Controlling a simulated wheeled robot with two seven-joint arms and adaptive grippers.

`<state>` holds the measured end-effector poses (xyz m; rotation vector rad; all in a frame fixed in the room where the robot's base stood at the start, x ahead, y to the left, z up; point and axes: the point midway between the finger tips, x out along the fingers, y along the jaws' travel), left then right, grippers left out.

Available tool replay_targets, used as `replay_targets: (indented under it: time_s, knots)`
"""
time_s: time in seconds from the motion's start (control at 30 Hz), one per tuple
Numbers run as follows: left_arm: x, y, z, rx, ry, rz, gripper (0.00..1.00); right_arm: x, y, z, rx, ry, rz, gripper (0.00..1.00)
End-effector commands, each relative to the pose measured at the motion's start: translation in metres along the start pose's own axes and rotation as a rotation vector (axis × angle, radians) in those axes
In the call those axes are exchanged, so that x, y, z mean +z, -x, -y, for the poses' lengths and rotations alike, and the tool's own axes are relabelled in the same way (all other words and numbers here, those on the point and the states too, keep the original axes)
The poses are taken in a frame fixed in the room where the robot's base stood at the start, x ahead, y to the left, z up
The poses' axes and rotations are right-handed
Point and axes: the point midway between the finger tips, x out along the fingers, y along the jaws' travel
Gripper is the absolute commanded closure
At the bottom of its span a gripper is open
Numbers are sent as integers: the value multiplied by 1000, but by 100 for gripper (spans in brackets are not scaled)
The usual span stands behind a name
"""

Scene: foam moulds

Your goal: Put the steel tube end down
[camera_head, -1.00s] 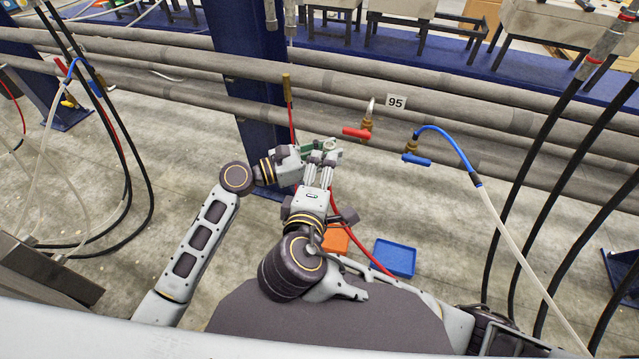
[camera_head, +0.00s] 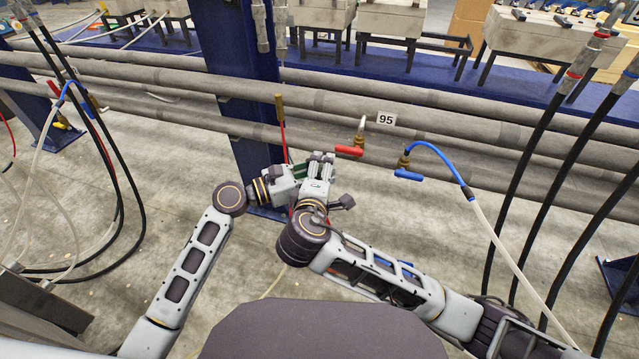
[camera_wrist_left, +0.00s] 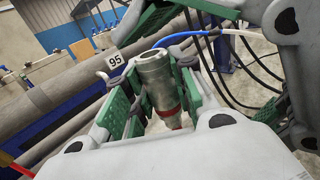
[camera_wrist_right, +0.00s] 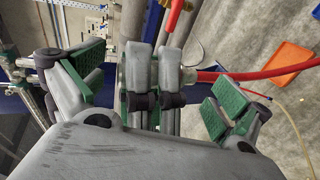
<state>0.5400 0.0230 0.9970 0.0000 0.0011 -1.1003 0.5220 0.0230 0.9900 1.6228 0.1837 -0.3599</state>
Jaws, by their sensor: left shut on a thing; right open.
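The steel tube end (camera_wrist_left: 157,80) is an open-topped metal cylinder with a red band lower down. In the left wrist view it stands tilted between the green pads of my left gripper (camera_wrist_left: 150,100), which is shut on it. In the head view my left gripper (camera_head: 298,172) is beside my right gripper (camera_head: 320,163), and the tube end cannot be made out there. In the right wrist view my right gripper (camera_wrist_right: 160,85) is open, its green pads wide apart, with grey fingers of my left gripper between them. Whether the right pads touch anything is unclear.
Grey pipes (camera_head: 450,105) run behind the grippers, with a red-handled tap (camera_head: 349,151), a blue-handled tap (camera_head: 408,174) and a 95 sign (camera_head: 386,119). A blue post (camera_head: 235,60) stands behind. A red hose (camera_wrist_right: 250,71) and an orange tray (camera_wrist_right: 287,60) show in the right wrist view.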

Motion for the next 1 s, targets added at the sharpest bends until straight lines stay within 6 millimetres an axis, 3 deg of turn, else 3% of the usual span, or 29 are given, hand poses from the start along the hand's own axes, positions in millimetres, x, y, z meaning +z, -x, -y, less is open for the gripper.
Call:
replay_targets:
  time_s: [0.4,0.8,0.97,1.0]
  knots:
    - [0,0,0,0,0,1,100,0,-4,0,0,-1,0,0]
    - [1,0,0,0,0,2,100,0,-4,1,-2,0,1,51]
    - [3,0,0,-1,0,4,100,0,-5,2,-4,2,2,52]
    - [3,0,0,-1,-1,5,71,0,-5,2,-4,2,2,54]
